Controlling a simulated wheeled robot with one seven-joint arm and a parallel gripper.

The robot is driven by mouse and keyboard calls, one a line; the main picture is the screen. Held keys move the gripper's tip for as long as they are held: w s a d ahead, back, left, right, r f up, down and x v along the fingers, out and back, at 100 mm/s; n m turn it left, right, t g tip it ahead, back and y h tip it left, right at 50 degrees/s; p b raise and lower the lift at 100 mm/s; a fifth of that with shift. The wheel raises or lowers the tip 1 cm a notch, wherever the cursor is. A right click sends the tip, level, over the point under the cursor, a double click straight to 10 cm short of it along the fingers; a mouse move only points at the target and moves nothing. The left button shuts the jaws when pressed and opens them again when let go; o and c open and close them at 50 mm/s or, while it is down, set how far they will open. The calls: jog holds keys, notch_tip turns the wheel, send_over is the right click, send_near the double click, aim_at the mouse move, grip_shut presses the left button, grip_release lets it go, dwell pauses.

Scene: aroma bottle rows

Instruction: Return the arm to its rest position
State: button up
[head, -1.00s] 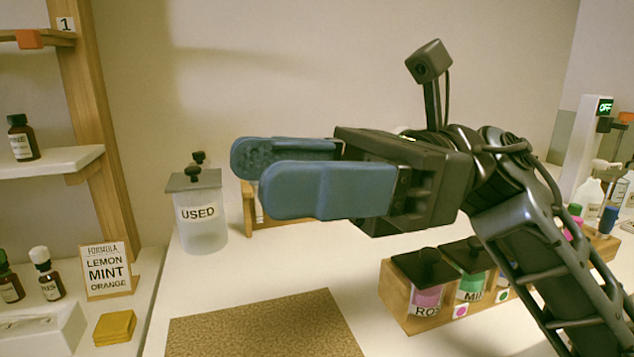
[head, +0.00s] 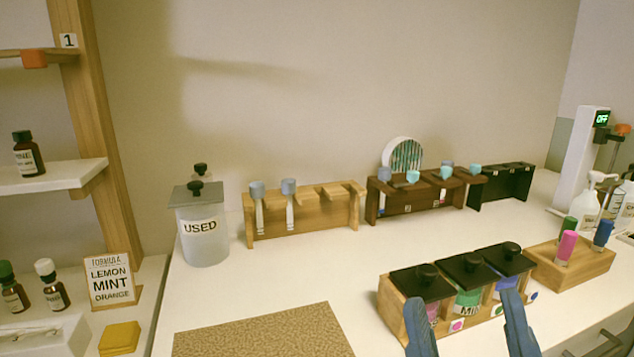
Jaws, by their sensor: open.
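My gripper (head: 468,322) shows at the bottom edge of the head view, right of the middle. Its two blue fingers stand apart with nothing between them. The fingertips overlap the front of a wooden box of lidded jars (head: 388,296) in the picture; I cannot tell whether they touch it. The rest of my arm is out of view below.
A cork mat (head: 262,333) lies at the front, left of the jars. A USED jar (head: 204,245), a light wooden rack (head: 325,218) and a dark rack (head: 400,206) stand behind. A bottle block (head: 570,268) is at right. The middle counter is clear.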

jog(key=s+d+f+m+g+h+p, duration=0.1)
jog(key=s+d+f+m+g+h, duration=0.4)
jog(key=s+f, duration=0.5)
jog(key=s+d+f+m+g+h+p, duration=0.1)
jog(key=s+d+f+m+g+h, duration=0.4)
jog(key=s+f+m+g, duration=0.3)
jog(key=s+d+f, duration=0.1)
jog(key=s, duration=0.3)
jog(key=shift+s+d+f, duration=0.25)
jog(key=shift+s+f, duration=0.1)
jog(key=shift+s, duration=0.05)
